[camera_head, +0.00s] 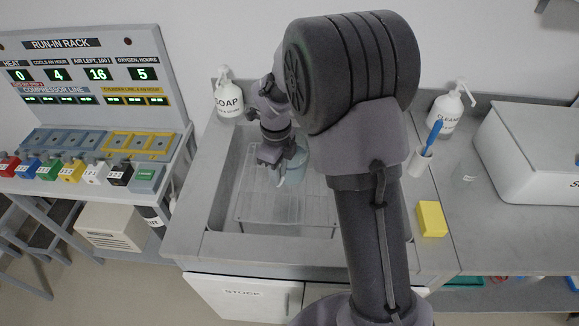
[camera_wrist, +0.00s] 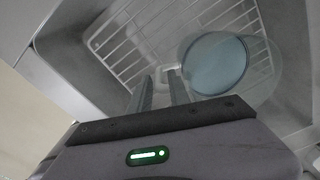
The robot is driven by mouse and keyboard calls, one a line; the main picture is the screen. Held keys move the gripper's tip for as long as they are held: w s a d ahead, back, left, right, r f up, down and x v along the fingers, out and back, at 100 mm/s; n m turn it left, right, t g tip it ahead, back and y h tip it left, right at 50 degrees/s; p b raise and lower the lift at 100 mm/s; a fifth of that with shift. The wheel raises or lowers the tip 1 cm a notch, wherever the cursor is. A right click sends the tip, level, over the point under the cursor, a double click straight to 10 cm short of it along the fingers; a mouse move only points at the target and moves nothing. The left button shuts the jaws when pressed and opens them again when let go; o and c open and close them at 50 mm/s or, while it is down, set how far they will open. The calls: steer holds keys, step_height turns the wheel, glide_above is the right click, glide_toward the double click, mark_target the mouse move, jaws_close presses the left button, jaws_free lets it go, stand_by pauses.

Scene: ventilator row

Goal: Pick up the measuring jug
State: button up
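The measuring jug (camera_wrist: 216,66) is clear, with a pale blue round inside, and stands in the sink on a wire rack. In the head view the jug (camera_head: 294,170) is partly hidden behind my arm and gripper. My gripper (camera_wrist: 161,80) reaches down at the jug's handle side, its two fingers apart. The small pale handle (camera_wrist: 171,68) shows at the fingertips; I cannot tell whether they touch it. In the head view my gripper (camera_head: 276,160) is just left of the jug.
The wire rack (camera_head: 255,205) lies in the sink basin. A soap bottle (camera_head: 229,98) stands behind left, a cleaner bottle (camera_head: 447,110) behind right. A cup with a blue brush (camera_head: 421,160) and a yellow sponge (camera_head: 432,219) are on the right rim, near a white bin (camera_head: 535,150).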

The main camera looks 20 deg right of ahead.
step_height(320, 180, down, 3)
steer(key=shift+w+a+f+b, duration=0.1)
steer(key=shift+a+f+b, duration=0.05)
steer(key=shift+b, duration=0.25)
steer(key=shift+r, duration=0.2)
steer(key=shift+c, duration=0.2)
jaws_close()
stand_by(0.6)
